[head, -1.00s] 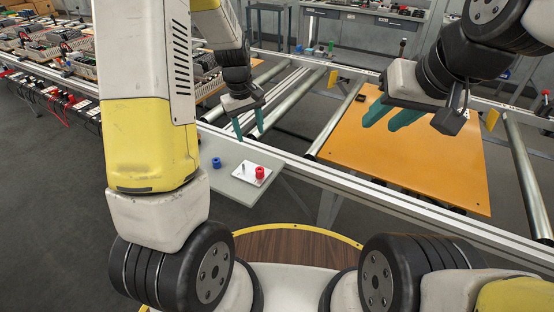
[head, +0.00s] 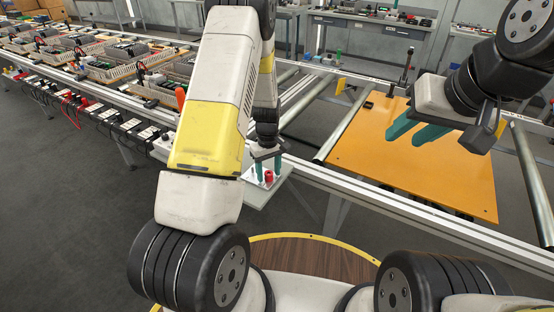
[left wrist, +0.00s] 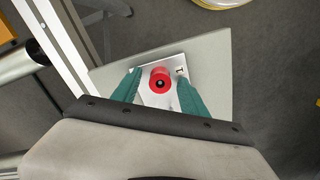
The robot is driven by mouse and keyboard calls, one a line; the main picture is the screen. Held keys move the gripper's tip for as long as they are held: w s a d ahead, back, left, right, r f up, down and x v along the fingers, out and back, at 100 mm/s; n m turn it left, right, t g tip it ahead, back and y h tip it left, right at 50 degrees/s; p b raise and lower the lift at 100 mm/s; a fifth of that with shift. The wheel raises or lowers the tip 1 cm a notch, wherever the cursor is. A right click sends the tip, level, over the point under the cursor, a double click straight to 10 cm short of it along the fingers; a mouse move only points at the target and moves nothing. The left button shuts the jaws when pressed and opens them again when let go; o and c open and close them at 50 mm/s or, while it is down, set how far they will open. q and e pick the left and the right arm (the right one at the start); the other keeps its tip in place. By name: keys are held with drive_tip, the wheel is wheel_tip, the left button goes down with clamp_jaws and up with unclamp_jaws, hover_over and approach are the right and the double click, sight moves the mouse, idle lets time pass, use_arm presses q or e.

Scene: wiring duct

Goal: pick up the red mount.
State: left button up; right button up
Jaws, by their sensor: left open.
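The red mount (head: 269,176) stands on a small white plate on a grey shelf. It also shows in the left wrist view (left wrist: 160,80), seen from above as a red ring with a dark centre. My left gripper (head: 268,173) is open and lowered over the plate, its teal fingers on either side of the mount. In the left wrist view a gap shows between the mount and the right finger; I cannot tell whether the left finger touches it. My right gripper (head: 403,142) is open and empty above the orange board.
The white plate (left wrist: 151,98) also carries a small metal part (left wrist: 180,71) beside the right finger. The grey shelf (left wrist: 214,60) has free room to the right. The orange board (head: 420,175) lies on the roller frame. Bins line the left bench.

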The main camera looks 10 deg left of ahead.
sight(269, 173)
use_arm(q)
drive_tip(key=shift+c, duration=0.2)
clamp_jaws()
drive_tip(key=shift+r, duration=0.25)
wheel_tip(269, 173, up, 3)
drive_tip(key=shift+r, duration=0.1)
drive_tip(key=s+d, duration=0.2)
drive_tip(key=s, duration=0.5)
drive_tip(key=s+d+r, duration=0.1)
drive_tip(key=s+d, duration=0.2)
drive_tip(key=s, duration=0.5)
drive_tip(key=shift+d, duration=0.15)
drive_tip(key=shift+r, duration=0.15)
drive_tip(key=shift+r, duration=2.75)
